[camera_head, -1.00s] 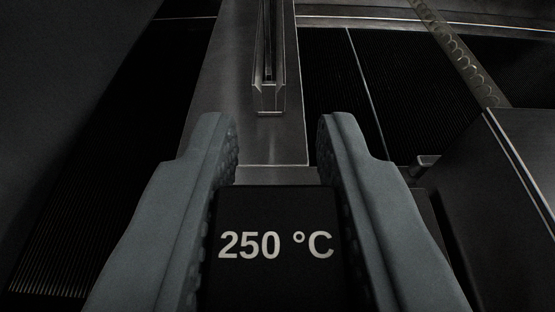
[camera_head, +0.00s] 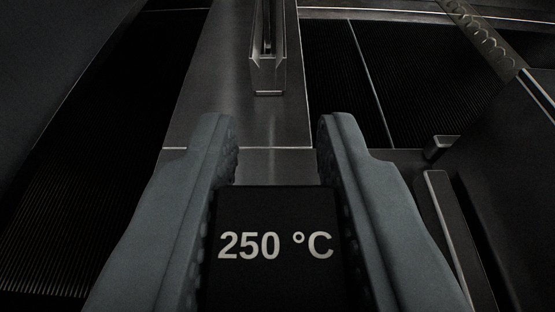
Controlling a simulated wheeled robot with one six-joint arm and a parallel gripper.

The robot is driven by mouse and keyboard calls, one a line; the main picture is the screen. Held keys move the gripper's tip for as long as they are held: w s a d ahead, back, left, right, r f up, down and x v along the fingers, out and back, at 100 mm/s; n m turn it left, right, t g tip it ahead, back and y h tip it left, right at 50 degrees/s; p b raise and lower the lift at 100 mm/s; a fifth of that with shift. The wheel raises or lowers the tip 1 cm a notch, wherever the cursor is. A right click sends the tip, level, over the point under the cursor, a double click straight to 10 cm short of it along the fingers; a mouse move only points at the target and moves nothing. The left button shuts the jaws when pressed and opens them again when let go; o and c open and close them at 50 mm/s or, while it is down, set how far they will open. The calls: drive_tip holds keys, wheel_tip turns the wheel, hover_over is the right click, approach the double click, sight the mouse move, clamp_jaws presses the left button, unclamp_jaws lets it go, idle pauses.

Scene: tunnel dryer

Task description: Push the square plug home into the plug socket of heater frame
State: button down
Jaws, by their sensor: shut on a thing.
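My gripper (camera_head: 277,140) is shut on a black block with a flat top marked "250 °C" (camera_head: 277,270), which I take to be the square plug. The two grey fingers press on its left and right sides. Its front end faces away from me, and its underside is hidden. Ahead of the fingertips a narrow upright metal channel (camera_head: 268,75) stands on a bare metal plate (camera_head: 225,95). The plug is apart from the channel in the picture. I cannot make out a plug socket or tell which part is the heater frame.
Dark ribbed surfaces lie left (camera_head: 90,180) and right (camera_head: 345,80) of the plate. A dark box-like body (camera_head: 510,170) with a pale-edged bar (camera_head: 450,225) and a small metal bracket (camera_head: 440,147) stands close on the right. A perforated strip (camera_head: 485,38) crosses the upper right.

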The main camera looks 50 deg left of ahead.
drive_tip(key=shift+f, duration=0.45)
drive_tip(key=c, duration=1.1)
unclamp_jaws()
drive_tip(key=v, duration=1.7)
drive_tip(key=shift+s+d, duration=0.1)
